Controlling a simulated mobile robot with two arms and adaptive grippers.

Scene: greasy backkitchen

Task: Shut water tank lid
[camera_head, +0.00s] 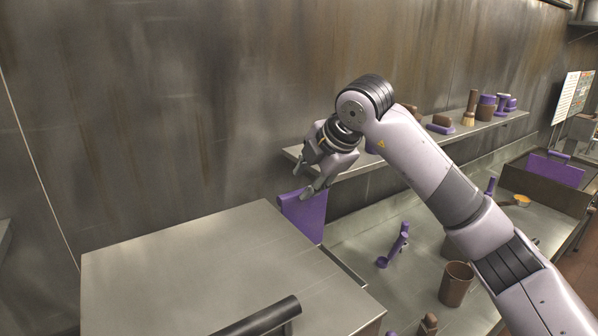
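My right gripper (303,182) reaches in from the right and hangs above the far right corner of a large steel box (190,260). Its fingers are spread and empty, pointing down and left. Just below them a purple panel (304,214) stands upright at the box's far right side; a fingertip overlaps its top edge, and I cannot tell whether they touch. No part is clearly recognisable as the water tank lid; the purple panel may be it. My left gripper is not in view.
A dark bar (262,317) lies across the box's near edge. A wall shelf (400,138) holds several brown and purple items. The steel counter (405,285) on the right carries a brown cup (455,284) and a purple tool (394,246). A brown bin (540,187) stands farther right.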

